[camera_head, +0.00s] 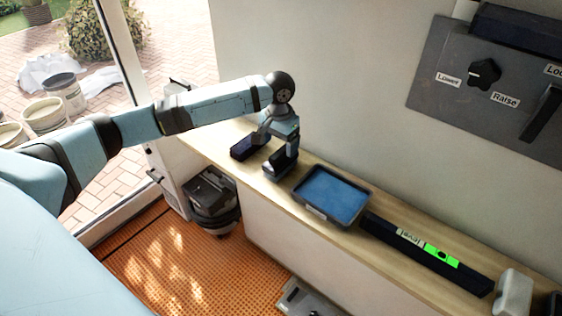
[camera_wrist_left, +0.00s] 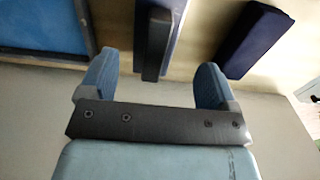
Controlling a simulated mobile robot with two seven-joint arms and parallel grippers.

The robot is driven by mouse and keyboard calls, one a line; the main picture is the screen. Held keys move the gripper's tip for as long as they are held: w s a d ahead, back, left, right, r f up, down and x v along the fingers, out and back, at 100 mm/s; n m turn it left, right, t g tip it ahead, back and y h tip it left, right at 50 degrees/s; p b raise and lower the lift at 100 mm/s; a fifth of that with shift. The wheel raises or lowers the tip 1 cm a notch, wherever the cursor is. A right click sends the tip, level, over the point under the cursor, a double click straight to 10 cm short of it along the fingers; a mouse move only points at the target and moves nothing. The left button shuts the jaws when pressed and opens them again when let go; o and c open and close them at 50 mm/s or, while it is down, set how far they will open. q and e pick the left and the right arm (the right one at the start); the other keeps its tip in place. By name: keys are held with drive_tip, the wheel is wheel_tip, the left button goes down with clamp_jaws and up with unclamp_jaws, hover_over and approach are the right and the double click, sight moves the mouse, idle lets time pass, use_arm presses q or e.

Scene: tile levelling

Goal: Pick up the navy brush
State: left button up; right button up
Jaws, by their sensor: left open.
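A dark navy brush-like item (camera_head: 280,165) with a raised dark handle lies on the wooden ledge. In the left wrist view this item (camera_wrist_left: 155,45) lies ahead of the gap between my fingers, apart from both. My left gripper (camera_head: 277,141) is open and empty just over it, and both fingers show in the wrist view (camera_wrist_left: 154,80). A second navy block (camera_head: 250,146) lies just left of it, and to the right in the wrist view (camera_wrist_left: 254,40). I cannot tell bristles on either item. My right gripper is not in view.
A dark tray (camera_head: 310,208) with a blue inside stands close right of the gripper. A long black level (camera_head: 430,252) with a green part lies further right along the narrow ledge (camera_head: 222,137). The wall rises close behind. A dark bin-like machine (camera_head: 212,198) stands below.

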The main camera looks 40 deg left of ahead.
sight(280, 151)
use_arm(q)
drive_tip(key=shift+d+f+p, duration=0.15)
drive_tip(key=shift+f, duration=1.25)
drive_tip(key=shift+d+f+p, duration=0.1)
drive_tip(key=shift+f+p, duration=0.05)
drive_tip(key=shift+f, duration=1.2)
drive_tip(key=shift+c, duration=0.5)
drive_tip(key=c, duration=1.1)
drive_tip(key=shift+o, duration=0.2)
wheel_tip(280, 151, up, 20)
drive_tip(key=shift+b, duration=0.3)
